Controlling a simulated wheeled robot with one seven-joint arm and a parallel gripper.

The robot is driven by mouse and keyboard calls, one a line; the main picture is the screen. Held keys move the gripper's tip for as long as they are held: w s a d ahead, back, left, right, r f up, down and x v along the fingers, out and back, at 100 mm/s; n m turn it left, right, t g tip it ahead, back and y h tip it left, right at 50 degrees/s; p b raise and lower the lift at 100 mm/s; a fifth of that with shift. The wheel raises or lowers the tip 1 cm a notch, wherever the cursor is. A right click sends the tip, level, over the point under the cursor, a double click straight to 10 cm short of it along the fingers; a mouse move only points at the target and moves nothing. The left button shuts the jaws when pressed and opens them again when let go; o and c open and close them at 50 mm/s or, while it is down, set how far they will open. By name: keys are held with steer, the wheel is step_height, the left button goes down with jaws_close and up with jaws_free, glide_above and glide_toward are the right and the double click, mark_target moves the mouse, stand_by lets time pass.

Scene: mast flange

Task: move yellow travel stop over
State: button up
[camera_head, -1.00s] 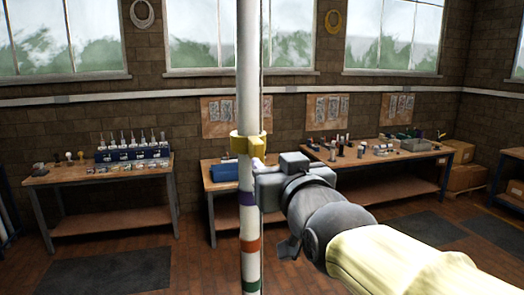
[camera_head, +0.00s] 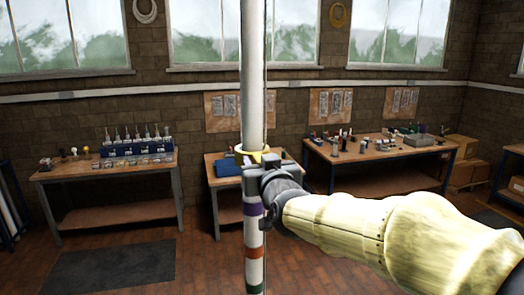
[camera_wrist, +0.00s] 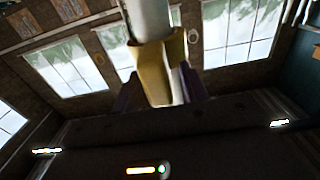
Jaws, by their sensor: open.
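The yellow travel stop (camera_head: 262,154) is a collar around the upright white mast (camera_head: 253,85), above the mast's purple band. My gripper (camera_head: 252,170) is in front of the mast, just below and partly over the stop, hiding part of it. In the wrist view the stop (camera_wrist: 153,72) shows large, with the mast (camera_wrist: 148,20) running up out of it. The two dark fingers of my gripper (camera_wrist: 160,92) stand open, one on each side of the stop's lower part. I cannot tell whether either finger touches it.
Purple, orange-red (camera_head: 254,253) and green bands circle the mast lower down. A thin line runs beside the mast. Behind stand a left workbench (camera_head: 105,170), a middle bench with a blue item (camera_head: 228,168) and a right bench (camera_head: 375,155). Open floor lies between them.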

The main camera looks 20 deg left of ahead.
steer(key=shift+p+x, duration=0.4)
steer(key=shift+x, duration=0.7)
jaws_close()
step_height(320, 180, down, 10)
steer(key=b, duration=1)
steer(key=shift+b, duration=0.35)
steer(key=shift+f, duration=0.1)
jaws_free()
steer(key=shift+s+d, duration=0.15)
